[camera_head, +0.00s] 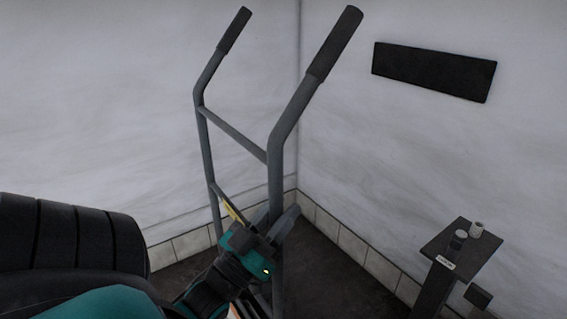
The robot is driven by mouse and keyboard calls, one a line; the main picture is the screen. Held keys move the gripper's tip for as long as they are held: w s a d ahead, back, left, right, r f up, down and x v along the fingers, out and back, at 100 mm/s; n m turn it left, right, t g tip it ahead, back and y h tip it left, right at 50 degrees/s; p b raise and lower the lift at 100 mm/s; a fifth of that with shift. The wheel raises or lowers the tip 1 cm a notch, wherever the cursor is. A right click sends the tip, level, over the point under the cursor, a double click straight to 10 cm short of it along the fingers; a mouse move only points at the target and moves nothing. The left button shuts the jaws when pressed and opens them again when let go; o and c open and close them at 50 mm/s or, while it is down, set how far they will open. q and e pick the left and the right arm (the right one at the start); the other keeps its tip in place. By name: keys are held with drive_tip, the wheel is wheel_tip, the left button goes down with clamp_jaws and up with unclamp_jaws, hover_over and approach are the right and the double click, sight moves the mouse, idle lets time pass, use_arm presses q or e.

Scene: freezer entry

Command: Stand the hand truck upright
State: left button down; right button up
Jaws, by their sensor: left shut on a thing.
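The hand truck (275,170) is a tall grey tube frame with two side rails, crossbars and black grips (335,43) at the top. It stands near the wall corner, its rails rising steeply in the head view. I cannot tell from this view whether it is fully vertical. Its lower end and toe plate are hidden behind my left arm or out of frame. My left gripper (279,224), on a teal and black wrist, is shut on the nearer rail of the hand truck, below the bend. My right gripper is not in view.
White walls meet in a corner behind the hand truck, with a tiled skirting (350,244) below. A dark stand (458,250) holding two small items is at the lower right. A black panel (433,71) hangs on the right wall. Dark floor (335,275) lies clear between the truck and stand.

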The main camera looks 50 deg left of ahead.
use_arm(q)
drive_tip(key=c, duration=1.2)
unclamp_jaws()
drive_tip(key=shift+s+a+f, duration=0.1)
drive_tip(key=shift+s+f, duration=0.05)
drive_tip(key=shift+o, duration=1.4)
drive_tip(key=shift+s, duration=0.15)
drive_tip(key=shift+o, duration=0.2)
drive_tip(key=v, duration=1.2)
drive_tip(key=shift+s+f, duration=0.2)
drive_tip(key=shift+s, duration=0.15)
